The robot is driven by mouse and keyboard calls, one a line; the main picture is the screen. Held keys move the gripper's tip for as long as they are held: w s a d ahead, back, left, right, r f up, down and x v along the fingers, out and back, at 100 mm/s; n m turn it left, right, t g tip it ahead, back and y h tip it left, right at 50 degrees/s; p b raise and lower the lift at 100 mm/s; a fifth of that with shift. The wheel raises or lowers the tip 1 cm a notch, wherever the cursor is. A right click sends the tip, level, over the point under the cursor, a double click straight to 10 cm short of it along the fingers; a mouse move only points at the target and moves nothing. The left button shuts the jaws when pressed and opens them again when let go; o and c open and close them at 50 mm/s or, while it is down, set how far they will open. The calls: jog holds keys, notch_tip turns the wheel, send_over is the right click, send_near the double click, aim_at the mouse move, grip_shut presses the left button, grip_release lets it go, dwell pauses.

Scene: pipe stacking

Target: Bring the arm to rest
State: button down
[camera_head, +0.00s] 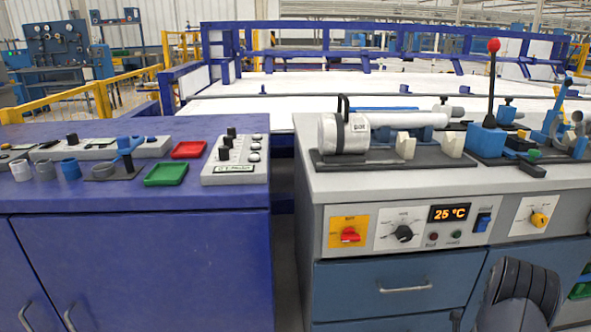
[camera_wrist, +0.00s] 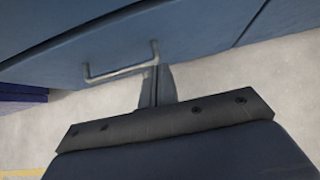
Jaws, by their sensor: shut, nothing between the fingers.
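My gripper (camera_wrist: 157,85) shows in the wrist view with its two dark fingers together and nothing between them. It points toward a blue cabinet front and the pale floor. A drawer handle (camera_wrist: 120,68) appears just beside the fingertips in that view; I cannot tell the gap between them. In the head view, a dark part of my arm (camera_head: 520,290) shows at the lower right, low in front of the grey workbench (camera_head: 400,195).
The grey bench carries a white cylindrical heater (camera_head: 343,134) and a red-knobbed lever (camera_head: 493,45). A blue cabinet (camera_head: 140,270) on the left holds pipe fittings, a red tray (camera_head: 188,149) and a green tray (camera_head: 166,173). A narrow gap separates the two.

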jog(key=s+d+p, duration=0.2)
jog(key=s+p, duration=0.3)
jog(key=s, duration=2.1)
jog(key=shift+p, duration=0.3)
